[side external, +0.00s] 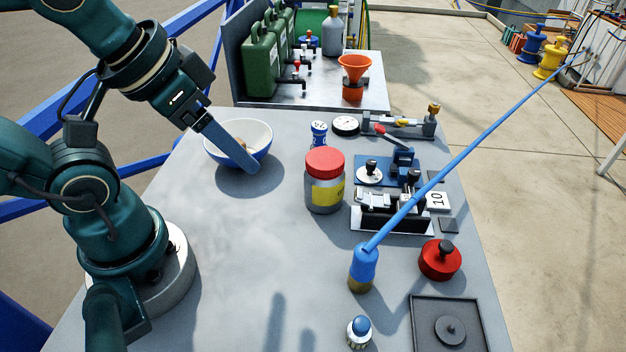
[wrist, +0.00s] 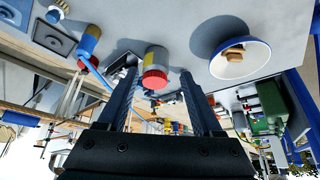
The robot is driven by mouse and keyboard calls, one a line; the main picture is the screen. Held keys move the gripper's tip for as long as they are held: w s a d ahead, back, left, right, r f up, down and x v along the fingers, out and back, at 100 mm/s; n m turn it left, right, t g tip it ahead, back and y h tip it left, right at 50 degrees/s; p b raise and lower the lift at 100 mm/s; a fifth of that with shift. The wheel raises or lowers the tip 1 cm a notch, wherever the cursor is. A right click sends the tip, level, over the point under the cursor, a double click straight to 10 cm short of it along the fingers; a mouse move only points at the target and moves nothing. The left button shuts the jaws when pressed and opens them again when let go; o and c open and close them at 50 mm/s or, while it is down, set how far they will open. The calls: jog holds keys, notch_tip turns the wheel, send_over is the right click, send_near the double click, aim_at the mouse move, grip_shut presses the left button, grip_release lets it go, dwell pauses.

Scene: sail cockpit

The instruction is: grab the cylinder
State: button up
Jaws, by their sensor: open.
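Several things here are cylindrical, and I cannot tell which one is meant by the cylinder. A grey jar with a red lid and yellow label (side external: 324,190) stands mid-table; it shows beyond my fingers in the wrist view (wrist: 155,66). A blue cylinder with a brass-coloured base (side external: 362,268) stands nearer the front, a long blue rod rising from it. A red round block with a black knob (side external: 440,260) sits right of it. My gripper (side external: 250,163) is open and empty, in front of the white-and-blue bowl, left of the jar. Its two fingers (wrist: 158,76) are apart.
The bowl (side external: 262,136) holds a brown piece. A small blue can (side external: 318,134), a gauge (side external: 346,125) and metal fixtures (side external: 390,218) stand behind and right of the jar. A black tray (side external: 480,340) is front right. The table's left-centre is clear.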

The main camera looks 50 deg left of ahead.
jog(key=w+d+r+n+h, duration=0.5)
jog(key=d+n, duration=0.2)
jog(key=n+t+y, duration=0.2)
jog(key=n+t, duration=0.5)
jog(key=n, duration=1.9)
send_over(312, 128)
notch_tip(312, 128, down, 2)
notch_tip(312, 128, down, 14)
jog(key=shift+s+a+f, duration=0.1)
jog(key=shift+s, duration=0.05)
jog(key=shift+f, duration=0.5)
jog(key=shift+t+h, duration=0.3)
jog(key=shift+x, duration=2.6)
